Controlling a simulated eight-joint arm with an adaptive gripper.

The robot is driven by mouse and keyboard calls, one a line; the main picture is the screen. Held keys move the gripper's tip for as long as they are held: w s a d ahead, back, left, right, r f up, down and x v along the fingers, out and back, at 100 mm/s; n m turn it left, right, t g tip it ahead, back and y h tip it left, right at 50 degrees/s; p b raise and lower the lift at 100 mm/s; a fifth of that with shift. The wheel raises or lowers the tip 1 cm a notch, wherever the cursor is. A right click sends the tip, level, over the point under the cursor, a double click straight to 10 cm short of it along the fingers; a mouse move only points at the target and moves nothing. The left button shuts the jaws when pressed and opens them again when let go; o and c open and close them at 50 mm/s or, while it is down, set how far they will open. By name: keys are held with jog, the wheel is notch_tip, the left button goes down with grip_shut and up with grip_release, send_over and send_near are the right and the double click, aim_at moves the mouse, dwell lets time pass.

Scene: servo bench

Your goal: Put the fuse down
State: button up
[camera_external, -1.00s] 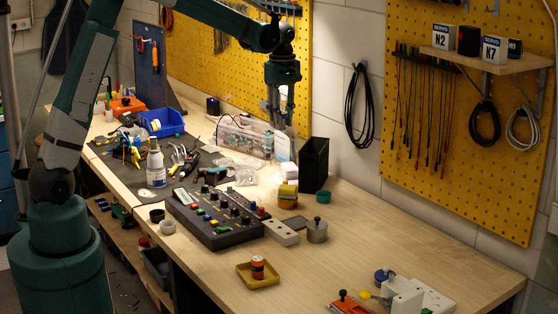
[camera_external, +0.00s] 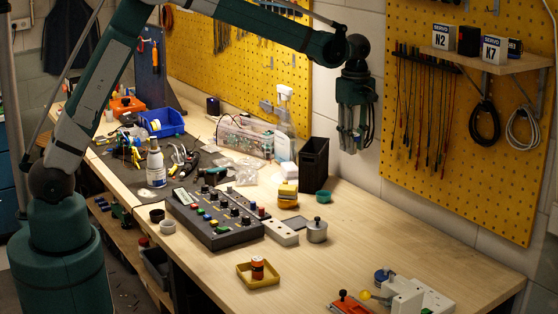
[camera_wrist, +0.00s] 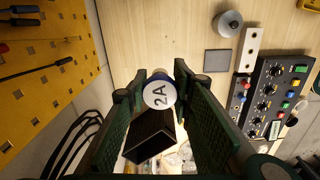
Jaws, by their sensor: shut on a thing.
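A fuse (camera_wrist: 160,93) with a round white end marked "2A" and some blue behind it is between my fingertips in the wrist view. My gripper (camera_wrist: 158,84) is shut on it. In the external view my gripper (camera_external: 351,150) points down, held high above the bench, in front of the tiled wall between the two yellow boards. The fuse is too small to make out there. A second, red and dark cylinder (camera_external: 258,268) stands upright in a shallow yellow tray (camera_external: 243,279) near the front edge of the bench.
A black open bin (camera_external: 314,160) stands below and left of my gripper. A control box (camera_external: 215,215), a pale block with holes (camera_external: 281,232) and a grey knobbed cylinder (camera_external: 317,230) stand mid-bench. Bare wood (camera_external: 400,235) lies to the right, before a white fixture (camera_external: 403,298).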

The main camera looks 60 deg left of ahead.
jog(key=s+d, duration=0.2)
jog(key=d, duration=1.5)
jog(key=m, duration=0.1)
send_over(405, 263)
notch_tip(405, 263, down, 11)
jog(key=shift+f, duration=0.15)
jog(key=shift+f+p, duration=0.3)
jog(key=shift+f, duration=2.8)
jog(key=shift+f, duration=0.1)
jog(key=shift+f, duration=1.75)
jog(key=shift+f, duration=0.15)
